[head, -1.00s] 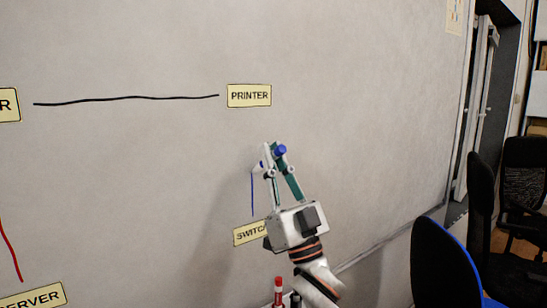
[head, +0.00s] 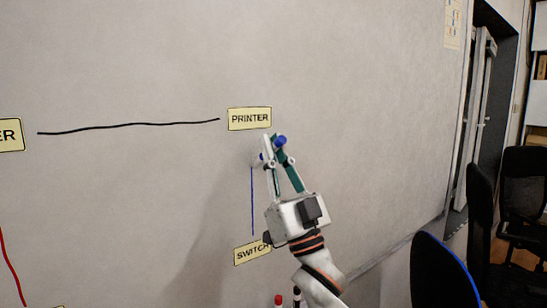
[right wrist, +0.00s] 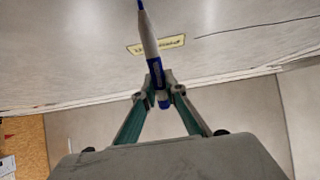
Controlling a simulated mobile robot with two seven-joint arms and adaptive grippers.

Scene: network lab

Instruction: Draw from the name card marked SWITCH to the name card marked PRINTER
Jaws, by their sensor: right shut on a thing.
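The name card marked PRINTER (head: 249,118) is on the wall board, upper middle in the head view. The name card marked SWITCH (head: 251,253) is below it, partly covered by my right gripper's body. A blue line (head: 252,205) runs straight up from just above SWITCH to the pen tip, a little below PRINTER. My right gripper (head: 272,146) is shut on a white and blue marker (right wrist: 151,45), whose tip points at the board. In the right wrist view a card (right wrist: 156,45) shows behind the marker. My left gripper is not in view.
A black line (head: 130,127) runs from a card ending in ER (head: 10,135) toward PRINTER. A red line (head: 12,265) is at lower left. Marker tops, one red (head: 278,299), stand at the bottom edge. Chairs (head: 437,270) are at the right.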

